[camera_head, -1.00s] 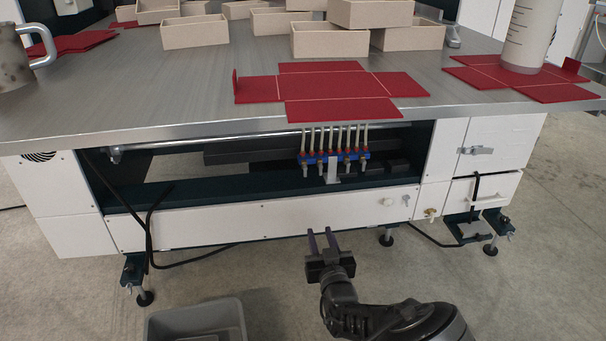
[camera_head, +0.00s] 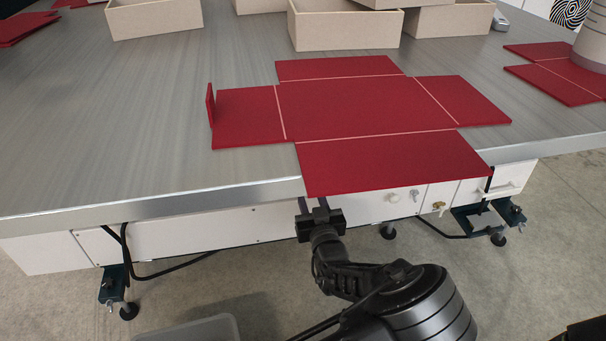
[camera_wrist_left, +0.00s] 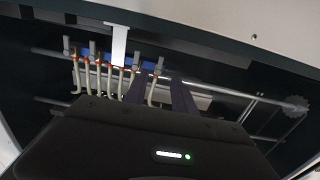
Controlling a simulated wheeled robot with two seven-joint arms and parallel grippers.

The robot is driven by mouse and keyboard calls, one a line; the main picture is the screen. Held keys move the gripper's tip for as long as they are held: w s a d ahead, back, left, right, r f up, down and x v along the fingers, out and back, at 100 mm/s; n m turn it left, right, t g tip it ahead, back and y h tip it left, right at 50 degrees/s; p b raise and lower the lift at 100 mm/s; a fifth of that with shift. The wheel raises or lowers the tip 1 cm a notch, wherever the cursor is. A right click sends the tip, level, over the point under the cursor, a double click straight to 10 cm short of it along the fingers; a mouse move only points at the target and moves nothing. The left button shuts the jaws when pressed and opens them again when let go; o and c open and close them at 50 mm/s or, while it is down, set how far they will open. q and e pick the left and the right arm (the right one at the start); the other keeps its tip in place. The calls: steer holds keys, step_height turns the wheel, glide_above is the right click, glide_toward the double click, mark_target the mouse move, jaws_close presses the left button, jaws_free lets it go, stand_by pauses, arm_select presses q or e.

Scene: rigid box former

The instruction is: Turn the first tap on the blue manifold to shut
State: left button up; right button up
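The blue manifold (camera_wrist_left: 105,56) is in the upper left of the left wrist view, seen upside down. It carries several metal taps (camera_wrist_left: 158,66), red fittings and pale tubes (camera_wrist_left: 77,78). The tap handles are too small to read. In the head view the table top hides the manifold. My left gripper (camera_head: 313,203) is at the table's front edge in the head view. Its fingers (camera_wrist_left: 162,81) are apart and empty in the left wrist view, near the manifold's right end there. I cannot tell whether they touch a tap or tube. My right gripper is not in view.
The table (camera_head: 120,130) overhangs the bay. Red box blanks (camera_head: 360,105) and beige boxes (camera_head: 345,27) lie on top. A white bracket (camera_wrist_left: 118,45) crosses the manifold. Metal rods (camera_wrist_left: 215,88) run beside it. A grey bin (camera_head: 205,330) stands on the floor below.

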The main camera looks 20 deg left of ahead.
arm_select(q)
steer(key=b+x, duration=0.3)
steer(key=x, duration=0.4)
steer(key=shift+f, duration=0.1)
steer(key=shift+w+a, duration=0.25)
steer(key=shift+w, duration=0.05)
steer(key=shift+c, duration=0.5)
jaws_close()
